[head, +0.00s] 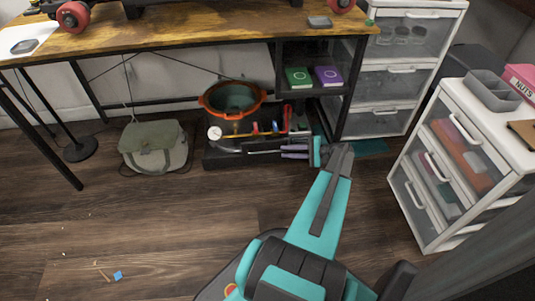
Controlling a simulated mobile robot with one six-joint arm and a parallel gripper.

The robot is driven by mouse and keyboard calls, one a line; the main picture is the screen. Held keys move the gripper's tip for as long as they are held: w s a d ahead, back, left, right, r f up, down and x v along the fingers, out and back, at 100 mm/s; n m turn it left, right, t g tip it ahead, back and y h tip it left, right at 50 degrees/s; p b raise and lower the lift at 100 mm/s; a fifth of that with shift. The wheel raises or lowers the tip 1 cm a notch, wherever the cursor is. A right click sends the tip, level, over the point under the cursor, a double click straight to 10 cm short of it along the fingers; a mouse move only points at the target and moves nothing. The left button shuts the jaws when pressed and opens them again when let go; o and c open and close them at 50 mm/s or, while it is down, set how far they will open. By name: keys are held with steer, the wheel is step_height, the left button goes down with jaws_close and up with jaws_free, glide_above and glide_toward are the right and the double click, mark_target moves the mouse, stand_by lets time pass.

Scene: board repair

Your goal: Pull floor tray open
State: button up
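The floor tray (215,159) is a low dark tray on the wooden floor under the desk. It holds an orange-rimmed pot and several tools along its front. My gripper (343,149) has dark fingers and is just right of the tray's right end, near the desk's right leg. Part of the tray's right end is hidden by these things.
A green-grey bag (156,146) sits left of the tray. The desk (200,32) is overhead, with a shelf of books at right. White drawer units (385,121) stand at the right. Small scraps and a blue piece (118,276) lie at lower left. The floor before the tray is clear.

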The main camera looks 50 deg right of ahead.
mark_target(271, 151)
steer(key=b+x, duration=0.3)
steer(key=x, duration=0.6)
steer(key=shift+w+a+f, duration=0.1)
steer(key=shift+w+a, duration=0.05)
